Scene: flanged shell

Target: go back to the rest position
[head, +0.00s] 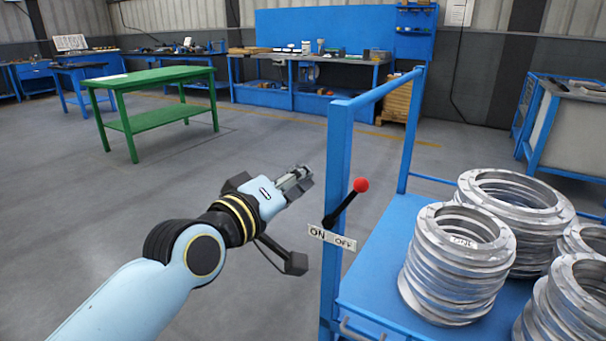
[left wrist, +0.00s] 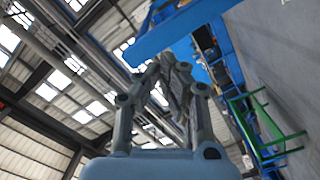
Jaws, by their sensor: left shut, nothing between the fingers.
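My left gripper (head: 297,178) is in the middle of the head view, raised in the air to the left of a blue cart post. It is shut and empty. In the left wrist view my left gripper (left wrist: 172,62) points toward the roof and the blue frame, with its fingertips together. A lever with a red knob (head: 361,185) is fixed to the post, with an ON/OFF label (head: 332,238) below it. The lever tilts up to the right, and the gripper is apart from it. My right gripper is not in view.
The blue cart (head: 385,262) at right carries several stacks of metal rings (head: 462,245). A green table (head: 160,122) stands at left, and it also shows in the left wrist view (left wrist: 262,128). A blue workbench (head: 290,95) is at the back. Open grey floor lies between.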

